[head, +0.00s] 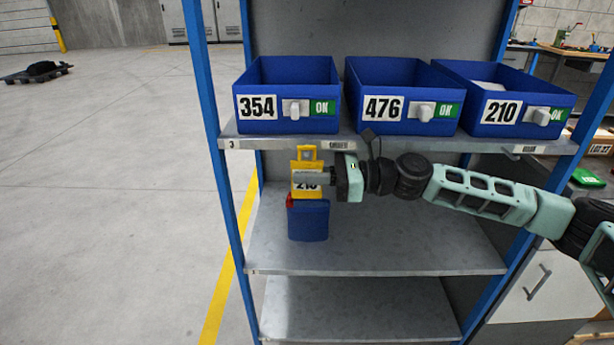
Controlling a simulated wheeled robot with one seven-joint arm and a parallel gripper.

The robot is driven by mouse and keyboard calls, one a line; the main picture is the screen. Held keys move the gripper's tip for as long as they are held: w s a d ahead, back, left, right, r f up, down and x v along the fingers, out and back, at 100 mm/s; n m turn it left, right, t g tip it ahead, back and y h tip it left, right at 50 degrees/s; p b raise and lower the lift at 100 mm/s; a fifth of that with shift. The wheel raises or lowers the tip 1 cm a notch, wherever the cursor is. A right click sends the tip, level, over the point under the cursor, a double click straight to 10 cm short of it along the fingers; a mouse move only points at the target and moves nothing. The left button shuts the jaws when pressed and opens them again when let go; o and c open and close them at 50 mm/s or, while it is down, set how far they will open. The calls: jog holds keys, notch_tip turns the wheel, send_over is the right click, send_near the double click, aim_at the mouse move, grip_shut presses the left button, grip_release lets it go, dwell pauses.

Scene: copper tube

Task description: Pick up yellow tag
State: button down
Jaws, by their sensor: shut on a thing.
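The yellow tag (307,156) has a hole near its top and a white number label, partly covered by my gripper. My gripper (308,179) reaches in from the right and is shut on the tag, just below the front edge of the upper shelf. A blue object (308,222) shows directly under the tag, with a small red bit at its upper left. I cannot tell whether the tag touches it.
Three blue bins, labelled 354 (258,107), 476 (384,108) and 210 (501,111), stand on the upper shelf (232,142). Blue posts (222,180) frame the rack. The middle shelf (400,250) is largely bare. Open floor lies left.

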jog(key=shift+r, duration=0.1)
jog(key=shift+r, duration=0.15)
jog(key=s, duration=1.8)
jog(key=shift+a+b, duration=0.3)
jog(key=shift+b, duration=0.1)
jog(key=shift+r, duration=0.1)
